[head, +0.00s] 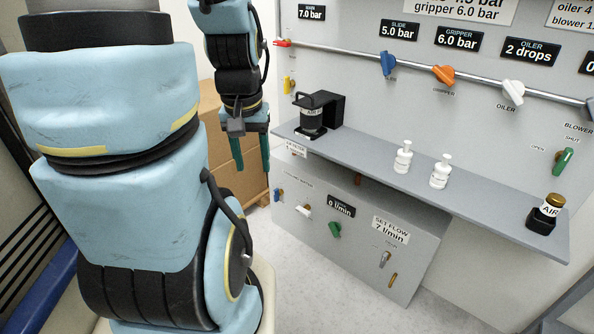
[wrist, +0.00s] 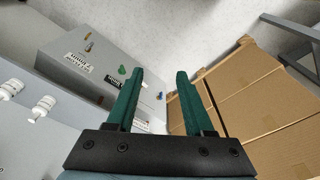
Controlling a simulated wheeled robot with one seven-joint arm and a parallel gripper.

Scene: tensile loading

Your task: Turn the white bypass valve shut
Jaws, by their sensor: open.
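A white valve handle (head: 304,212) sits on the lower grey panel in the head view, between a blue handle (head: 278,194) and a green handle (head: 334,229). Its label is too small to read, so I cannot confirm it is the bypass. Another white handle (head: 513,92), labelled OILER, is on the upper pipe. My gripper (head: 245,158) hangs to the left of the lower panel, pointing down, open and empty, apart from the handles. In the wrist view its green fingers (wrist: 160,75) are spread; the white lower handle is not clearly visible there.
Cardboard boxes (head: 236,160) stand behind my gripper. The pale floor (head: 345,300) in front of the panel is clear.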

